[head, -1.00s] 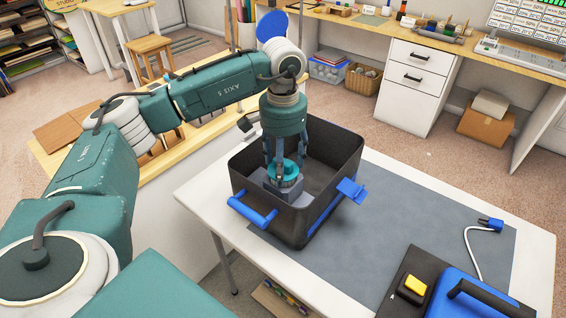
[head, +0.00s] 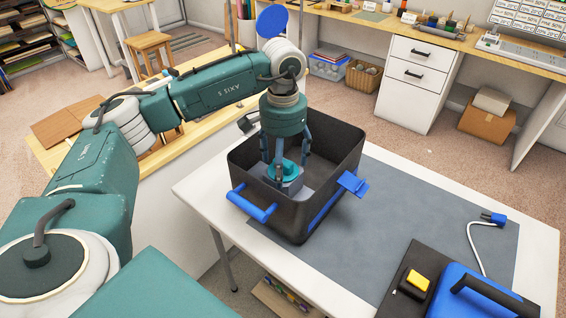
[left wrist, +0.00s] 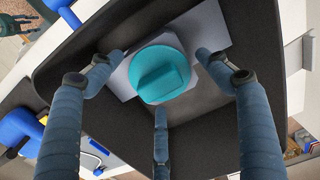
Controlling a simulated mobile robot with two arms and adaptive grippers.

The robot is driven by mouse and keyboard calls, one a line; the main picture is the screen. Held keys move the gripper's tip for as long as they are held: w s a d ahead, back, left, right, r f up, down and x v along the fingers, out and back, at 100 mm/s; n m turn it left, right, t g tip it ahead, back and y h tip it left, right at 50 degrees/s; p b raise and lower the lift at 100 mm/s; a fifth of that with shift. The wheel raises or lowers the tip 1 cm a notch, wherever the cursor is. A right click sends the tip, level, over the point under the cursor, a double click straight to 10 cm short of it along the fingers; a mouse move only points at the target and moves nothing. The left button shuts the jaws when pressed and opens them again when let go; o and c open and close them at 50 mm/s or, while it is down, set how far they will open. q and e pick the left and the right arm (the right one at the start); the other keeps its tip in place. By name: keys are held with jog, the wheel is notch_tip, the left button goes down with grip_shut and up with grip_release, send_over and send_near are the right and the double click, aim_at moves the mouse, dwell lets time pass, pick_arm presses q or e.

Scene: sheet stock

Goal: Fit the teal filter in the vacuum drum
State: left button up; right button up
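The teal filter (head: 282,170) is a round disc with a raised grip bar. It sits on a grey block inside the open black vacuum drum (head: 318,206); the left wrist view shows the filter from above (left wrist: 160,75). My left gripper (head: 286,163) reaches down into the drum. Its three fingers are spread around the filter, with gaps visible in the left wrist view (left wrist: 158,76). Whether the filter is fully seated cannot be told. My right gripper (left wrist: 18,25) appears small and partly cut off at the left wrist view's top left corner; its fingers are unclear.
The drum has a blue handle (head: 251,206) and a blue latch (head: 352,184). It stands on a grey mat (head: 420,215) on a white table (head: 210,205). A black and blue lid unit (head: 470,295) lies front right, near a blue plug (head: 493,218). The mat between is clear.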

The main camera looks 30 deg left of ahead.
pick_arm(q)
jog(key=shift+r, duration=0.1)
notch_tip(320, 180, up, 12)
dwell(0.6)
dwell(0.5)
